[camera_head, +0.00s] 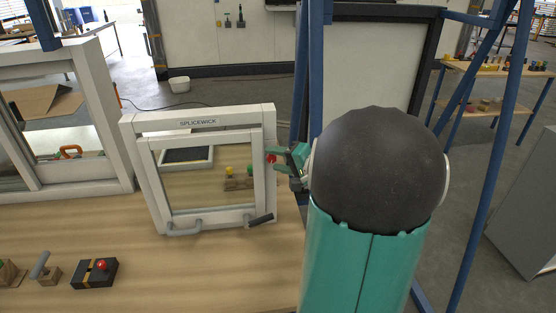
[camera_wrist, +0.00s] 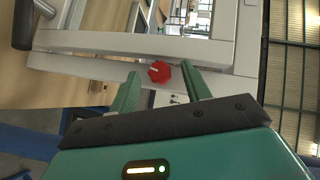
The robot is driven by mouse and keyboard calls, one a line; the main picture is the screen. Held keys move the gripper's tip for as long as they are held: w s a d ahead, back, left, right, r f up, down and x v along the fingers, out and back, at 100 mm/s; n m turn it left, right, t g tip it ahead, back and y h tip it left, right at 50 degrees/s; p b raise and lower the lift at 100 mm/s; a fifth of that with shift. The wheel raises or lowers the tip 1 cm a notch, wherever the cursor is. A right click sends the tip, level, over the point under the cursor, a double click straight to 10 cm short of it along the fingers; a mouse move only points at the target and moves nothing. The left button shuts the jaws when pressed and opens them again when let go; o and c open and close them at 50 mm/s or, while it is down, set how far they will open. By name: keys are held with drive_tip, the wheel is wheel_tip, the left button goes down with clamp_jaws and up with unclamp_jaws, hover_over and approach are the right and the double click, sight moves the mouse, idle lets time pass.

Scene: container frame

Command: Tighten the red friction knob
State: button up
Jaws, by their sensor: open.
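The red friction knob (camera_wrist: 160,72) is a small lobed knob on the side of the white window frame. In the wrist view it lies between and just beyond the tips of my two green fingers. My gripper (camera_wrist: 158,82) is open, with one finger on each side of the knob; I cannot tell whether either finger touches it. In the head view my gripper (camera_head: 280,158) is at the right side of the white frame (camera_head: 198,114) marked SPLICEWICK, and the red knob (camera_head: 270,158) shows partly beside the fingers.
The frame stands on a wooden table (camera_head: 210,270). It has a grey handle (camera_head: 184,229) and a dark lever (camera_head: 261,220) at its bottom. A black box with a red button (camera_head: 95,273) sits at the front left. A blue post (camera_head: 299,80) rises behind my gripper.

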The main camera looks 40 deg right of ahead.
drive_tip(key=shift+w, duration=0.1)
drive_tip(key=c, duration=1)
drive_tip(key=shift+f+t, duration=0.1)
drive_tip(key=shift+t, duration=0.2)
drive_tip(key=shift+f+m+t+y, duration=0.15)
drive_tip(key=shift+m+t, duration=0.3)
drive_tip(key=shift+m, duration=0.1)
drive_tip(key=shift+f+m+t+y, duration=0.1)
drive_tip(key=shift+m+t+y, duration=0.05)
drive_tip(key=shift+m+t, duration=0.35)
drive_tip(key=shift+f+m+t, duration=0.2)
drive_tip(key=shift+m+t, duration=1.25)
drive_tip(key=shift+m, duration=0.2)
drive_tip(key=o, duration=1)
